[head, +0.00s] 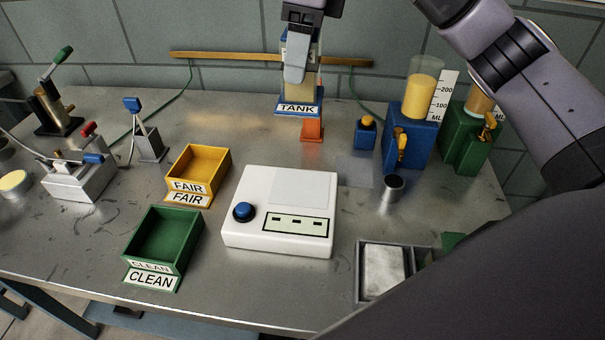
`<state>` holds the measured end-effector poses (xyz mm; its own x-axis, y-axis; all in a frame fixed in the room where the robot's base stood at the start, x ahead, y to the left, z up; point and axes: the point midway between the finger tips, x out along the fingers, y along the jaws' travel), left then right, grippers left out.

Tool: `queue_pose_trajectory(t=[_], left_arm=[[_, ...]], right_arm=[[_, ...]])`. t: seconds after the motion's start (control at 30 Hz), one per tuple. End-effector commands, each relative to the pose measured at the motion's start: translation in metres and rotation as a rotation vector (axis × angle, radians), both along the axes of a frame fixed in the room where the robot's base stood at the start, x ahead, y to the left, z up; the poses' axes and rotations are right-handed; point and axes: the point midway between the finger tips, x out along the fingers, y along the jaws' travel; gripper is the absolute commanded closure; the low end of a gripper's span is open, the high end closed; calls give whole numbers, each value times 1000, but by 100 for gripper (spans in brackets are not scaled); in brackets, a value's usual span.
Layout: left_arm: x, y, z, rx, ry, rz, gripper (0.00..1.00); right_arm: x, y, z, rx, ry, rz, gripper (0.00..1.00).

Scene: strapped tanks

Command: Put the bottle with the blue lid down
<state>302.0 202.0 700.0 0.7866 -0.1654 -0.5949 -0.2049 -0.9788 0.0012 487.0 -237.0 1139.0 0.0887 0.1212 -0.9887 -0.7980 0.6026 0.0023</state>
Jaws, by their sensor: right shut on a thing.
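My right gripper (295,72) is at the top middle of the head view, pointing down in front of the blue-edged stand labelled TANK (298,108). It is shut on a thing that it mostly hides. A pale yellowish body (313,80) with some blue above it shows behind the fingers; it looks like the bottle with the blue lid. I cannot tell whether its bottom touches the stand. My left gripper is out of view.
An orange block (312,128) stands just in front of the TANK stand. Blue (408,145) and green (462,150) dispensers stand to the right, with a small metal cup (392,187). A white device (280,212), yellow tray (197,170) and green tray (163,240) occupy the middle and left.

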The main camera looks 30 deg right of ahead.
Motion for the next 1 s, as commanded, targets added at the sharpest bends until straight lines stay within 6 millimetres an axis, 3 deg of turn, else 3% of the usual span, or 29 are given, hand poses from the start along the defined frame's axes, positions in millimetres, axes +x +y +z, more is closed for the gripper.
queue_pose_trajectory(t=[0.1,0.5,0.87,1.0], left_arm=[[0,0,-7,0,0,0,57],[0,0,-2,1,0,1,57],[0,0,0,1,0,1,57],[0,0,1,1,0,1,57]], right_arm=[[-1,0,-25,2,4,1,87],[-1,-1,-124,0,4,0,87],[0,0,-158,0,2,0,87],[0,0,-180,0,3,1,87]])
